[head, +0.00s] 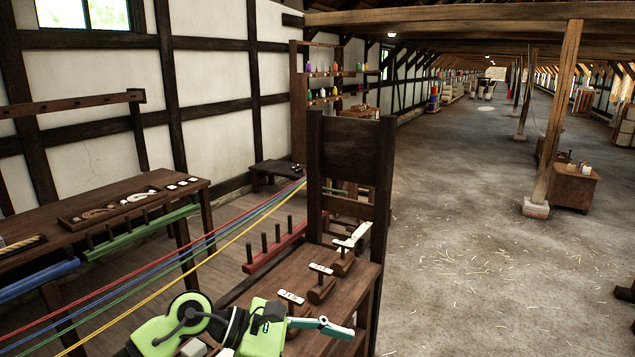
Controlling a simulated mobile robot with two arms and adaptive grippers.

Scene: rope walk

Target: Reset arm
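My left arm, green, white and black, comes in from the bottom left edge. It reaches across the front of a dark wooden bench (345,303). Its gripper (338,329), with pale teal fingers, points right, over or close to the bench's near end. The fingers overlap from this angle, so I cannot tell whether they are open or shut. I see nothing clearly held in them. My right gripper is not in view.
Red, blue, green and yellow ropes (205,243) run taut past my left arm. Wooden pieces with white labels (320,290) stand on the bench near the gripper. A tall wooden post-frame (350,165) rises behind. A table (140,207) stands left.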

